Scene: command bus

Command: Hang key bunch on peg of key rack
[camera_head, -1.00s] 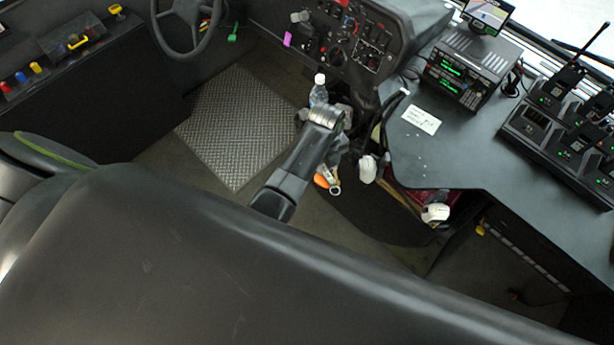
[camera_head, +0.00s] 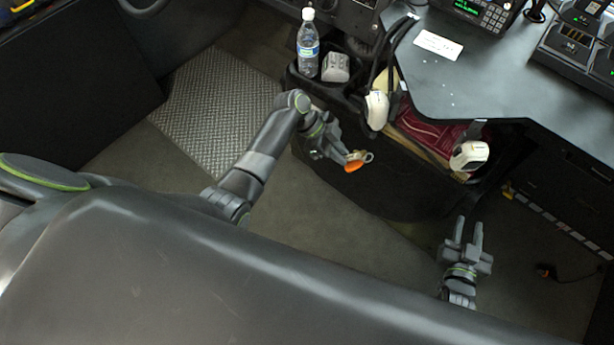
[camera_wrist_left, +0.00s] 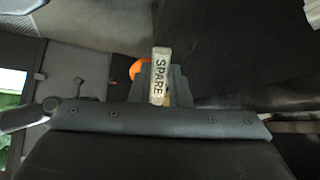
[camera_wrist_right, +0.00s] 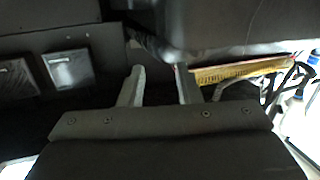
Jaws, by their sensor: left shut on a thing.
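The key bunch (camera_head: 361,158) has an orange fob and a pale tag. My left gripper (camera_head: 344,158) is shut on it and holds it out in front of the dark console. In the left wrist view a white tag marked SPARE (camera_wrist_left: 161,70) stands between the fingers, with the orange fob (camera_wrist_left: 137,68) behind it. The keys themselves are mostly hidden there. My right gripper (camera_head: 468,230) is open and empty below the counter. A strip with a row of pale labels (camera_head: 560,228) runs along the lower right panel; I cannot tell whether it is the key rack, and no pegs show clearly.
A water bottle (camera_head: 308,45) stands in a holder beside a grey object (camera_head: 336,67). White handsets (camera_head: 376,108) and (camera_head: 469,155) hang by the counter (camera_head: 470,85). A red folder (camera_head: 432,132) sits in a pocket. The seat back (camera_head: 200,280) fills the foreground.

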